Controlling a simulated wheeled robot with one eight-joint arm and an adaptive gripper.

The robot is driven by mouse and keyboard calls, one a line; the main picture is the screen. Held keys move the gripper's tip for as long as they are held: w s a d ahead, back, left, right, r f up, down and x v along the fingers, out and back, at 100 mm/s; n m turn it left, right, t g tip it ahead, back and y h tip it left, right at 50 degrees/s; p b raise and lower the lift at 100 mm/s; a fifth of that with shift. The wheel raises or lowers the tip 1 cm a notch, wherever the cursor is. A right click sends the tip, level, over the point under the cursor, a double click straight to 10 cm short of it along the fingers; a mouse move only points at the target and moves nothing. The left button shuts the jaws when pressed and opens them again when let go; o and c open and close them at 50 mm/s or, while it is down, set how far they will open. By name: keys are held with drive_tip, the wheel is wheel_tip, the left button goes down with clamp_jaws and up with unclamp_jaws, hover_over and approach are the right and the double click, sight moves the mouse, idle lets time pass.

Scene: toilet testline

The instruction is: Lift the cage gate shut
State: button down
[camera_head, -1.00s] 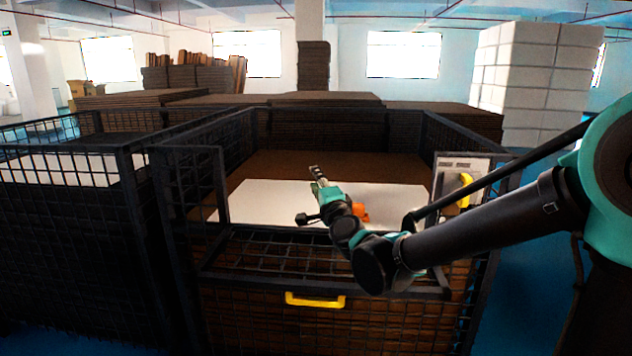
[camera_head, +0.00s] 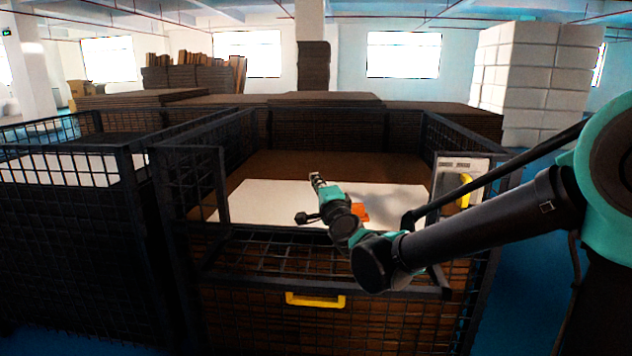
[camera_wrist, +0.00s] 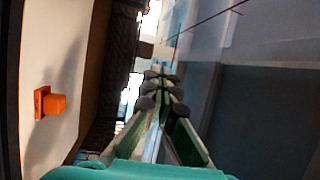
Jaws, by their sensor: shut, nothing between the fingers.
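The cage gate is a dark mesh panel with a yellow handle (camera_head: 315,300) on the front of the black wire cage (camera_head: 470,128). The gate is folded down, leaving the upper front of the cage open. My gripper (camera_head: 315,178) is above the white sheet inside the cage, reaching in over the folded gate, apart from the handle. In the wrist view my gripper (camera_wrist: 160,80) has its fingers together with nothing between them. My arm hides the right part of the gate's top edge.
A white sheet (camera_head: 260,200) lies on brown boards in the cage. An orange object (camera_head: 360,211) sits on it and also shows in the wrist view (camera_wrist: 52,103). A panel with a yellow handle (camera_head: 463,192) stands at right. Another cage (camera_head: 70,235) is at left.

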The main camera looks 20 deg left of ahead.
drive_tip(key=c, duration=2.3)
unclamp_jaws()
drive_tip(key=o, duration=0.8)
drive_tip(key=v, duration=1.2)
